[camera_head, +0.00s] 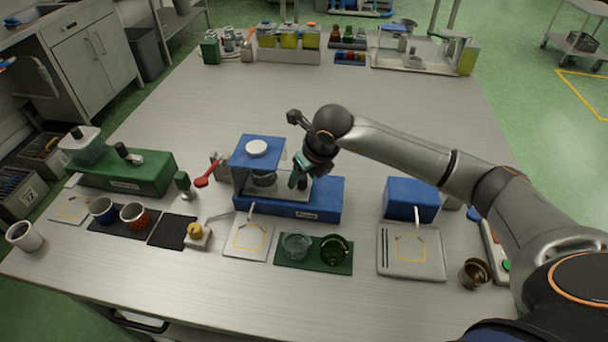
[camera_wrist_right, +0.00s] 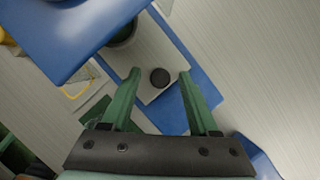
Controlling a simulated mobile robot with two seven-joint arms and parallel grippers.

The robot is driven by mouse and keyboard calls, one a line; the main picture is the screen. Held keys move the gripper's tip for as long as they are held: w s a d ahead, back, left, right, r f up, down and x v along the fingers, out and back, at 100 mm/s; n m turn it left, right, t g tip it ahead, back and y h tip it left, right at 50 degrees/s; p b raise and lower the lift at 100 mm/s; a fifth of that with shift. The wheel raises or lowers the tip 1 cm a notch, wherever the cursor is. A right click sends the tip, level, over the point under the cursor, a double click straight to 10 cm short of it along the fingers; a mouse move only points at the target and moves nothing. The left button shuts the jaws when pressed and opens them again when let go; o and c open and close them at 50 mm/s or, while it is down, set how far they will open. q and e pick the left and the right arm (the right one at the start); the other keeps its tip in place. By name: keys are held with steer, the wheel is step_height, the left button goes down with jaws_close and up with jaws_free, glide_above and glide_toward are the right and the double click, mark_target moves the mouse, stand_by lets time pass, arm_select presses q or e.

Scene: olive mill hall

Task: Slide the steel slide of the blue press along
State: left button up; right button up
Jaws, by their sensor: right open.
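The blue press (camera_head: 325,200) stands on the table in the middle of the head view, with a blue top and a white round cap. Its steel slide (camera_wrist_right: 150,50) is a flat grey plate on the blue base, with a dark round knob (camera_wrist_right: 160,77). A cup-like dark green vessel (camera_wrist_right: 122,32) sits on the slide under the blue top. My right gripper (camera_head: 299,178) reaches down at the slide's right end. Its green fingers (camera_wrist_right: 160,78) are open, one on each side of the knob in the picture. I cannot tell whether they touch it. My left gripper is not in view.
In front of the press lie a white tray (camera_head: 236,247) and a green mat (camera_head: 291,263) with two bowls. A blue box (camera_head: 410,197) stands to the right, a green machine (camera_head: 140,180) to the left. The table behind the press is mostly clear.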

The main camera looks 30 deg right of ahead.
jaws_close()
stand_by(0.5)
stand_by(1.0)
